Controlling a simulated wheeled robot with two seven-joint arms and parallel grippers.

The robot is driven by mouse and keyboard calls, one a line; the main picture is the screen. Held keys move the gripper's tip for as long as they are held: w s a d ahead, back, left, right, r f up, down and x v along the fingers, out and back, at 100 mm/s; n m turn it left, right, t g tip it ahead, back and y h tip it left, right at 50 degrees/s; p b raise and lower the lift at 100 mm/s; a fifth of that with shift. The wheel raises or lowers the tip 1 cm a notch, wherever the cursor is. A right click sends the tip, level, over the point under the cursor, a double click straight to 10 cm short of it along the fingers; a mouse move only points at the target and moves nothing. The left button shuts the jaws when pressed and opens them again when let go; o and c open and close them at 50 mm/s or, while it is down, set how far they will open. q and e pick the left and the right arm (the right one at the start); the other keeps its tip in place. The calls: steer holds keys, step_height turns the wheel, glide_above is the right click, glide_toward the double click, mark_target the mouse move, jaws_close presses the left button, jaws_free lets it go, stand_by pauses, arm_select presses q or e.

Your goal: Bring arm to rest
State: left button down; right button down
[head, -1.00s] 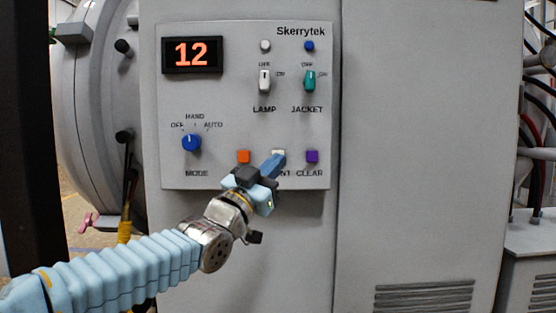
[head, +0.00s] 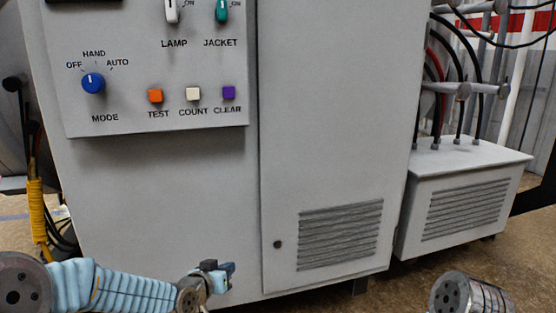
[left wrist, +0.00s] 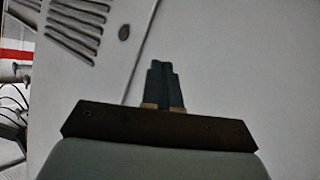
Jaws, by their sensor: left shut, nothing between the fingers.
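My left gripper (head: 228,269) is low in the head view, in front of the lower part of the grey cabinet (head: 165,210) and below the control panel (head: 150,120). In the left wrist view its two fingers (left wrist: 165,82) are together with nothing between them. Behind them is the plain cabinet front. My left arm (head: 110,288) comes in along the bottom left. A metal part of my right arm (head: 470,295) shows at the bottom right. My right gripper is out of the picture.
The panel carries a mode knob (head: 93,83), an orange TEST button (head: 155,96), a white COUNT button (head: 193,94) and a purple CLEAR button (head: 228,92). A vented grey box (head: 465,200) with hoses stands at right. Yellow-wrapped cable (head: 37,210) hangs at left.

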arm_select(q)
steer(key=s+d+f+n+g, duration=0.1)
steer(key=s+f+g, duration=0.45)
steer(key=f, duration=0.85)
steer(key=s+f+g, duration=0.2)
steer(key=s+f, duration=0.3)
steer(key=s, duration=0.3)
steer(key=s+d+f+n+g, duration=0.1)
steer(key=s+f+g, duration=0.1)
steer(key=s+f, duration=0.4)
steer(key=s+f+n+g+p, duration=0.1)
steer(key=s+f, duration=0.5)
steer(key=s, duration=0.6)
steer(key=shift+s+d+g+y, duration=0.2)
steer(key=shift+g+y, duration=0.2)
steer(key=shift+g, duration=0.25)
steer(key=c, duration=1.8)
jaws_free()
steer(key=shift+w+r, duration=0.1)
